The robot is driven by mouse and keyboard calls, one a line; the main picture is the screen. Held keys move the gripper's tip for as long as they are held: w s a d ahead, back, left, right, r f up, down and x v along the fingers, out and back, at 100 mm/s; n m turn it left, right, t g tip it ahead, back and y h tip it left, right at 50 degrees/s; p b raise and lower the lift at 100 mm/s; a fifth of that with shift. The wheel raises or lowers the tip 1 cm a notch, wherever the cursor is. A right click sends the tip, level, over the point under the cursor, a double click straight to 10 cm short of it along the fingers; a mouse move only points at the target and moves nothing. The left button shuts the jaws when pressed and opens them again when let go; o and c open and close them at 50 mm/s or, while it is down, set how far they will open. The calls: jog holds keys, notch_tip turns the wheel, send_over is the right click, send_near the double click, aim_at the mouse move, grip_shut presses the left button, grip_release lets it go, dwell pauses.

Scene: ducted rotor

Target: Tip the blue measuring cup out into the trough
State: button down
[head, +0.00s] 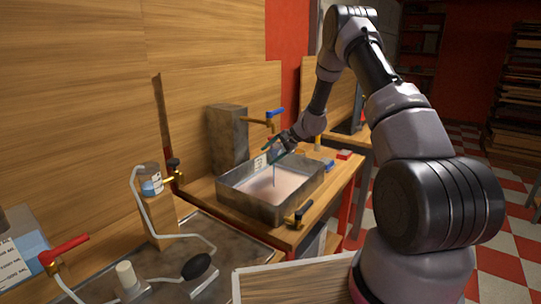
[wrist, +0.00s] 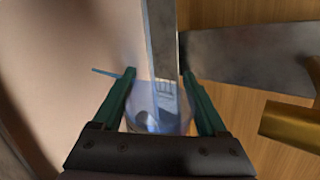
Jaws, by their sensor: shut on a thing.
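My gripper (head: 286,145) is over the far part of the metal trough (head: 250,205), which holds a pale pinkish surface. In the wrist view its green fingers (wrist: 158,74) are shut on the clear, bluish measuring cup (wrist: 158,112), which has pale markings. The cup is small and partly hidden in the head view. A thin bluish streak (head: 274,176) runs down below the gripper into the trough. A thin blue line (wrist: 108,72) also sticks out left of the cup in the wrist view. The cup's exact tilt and contents are hard to tell.
A grey block (head: 227,138) and a blue-handled tap (head: 272,116) stand behind the trough. Another brass tap (head: 298,214) is at its front right. A small jar (head: 151,181), tubing and a red-handled tap (head: 63,249) are at left.

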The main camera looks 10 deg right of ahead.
jog(key=shift+f+n+t+h, duration=0.3)
jog(key=shift+f+t+h, duration=0.15)
jog(key=shift+f, duration=0.4)
jog(key=shift+s+a, duration=0.1)
dwell(3.3)
jog(key=shift+f+n+t+h, duration=0.2)
jog(key=shift+n+t+h, duration=0.2)
jog(key=shift+h, duration=0.15)
dwell(1.0)
jog(key=shift+s+a+n+t+h, duration=0.15)
jog(key=shift+n+t+h, duration=0.15)
jog(key=shift+t+h, duration=0.15)
dwell(0.4)
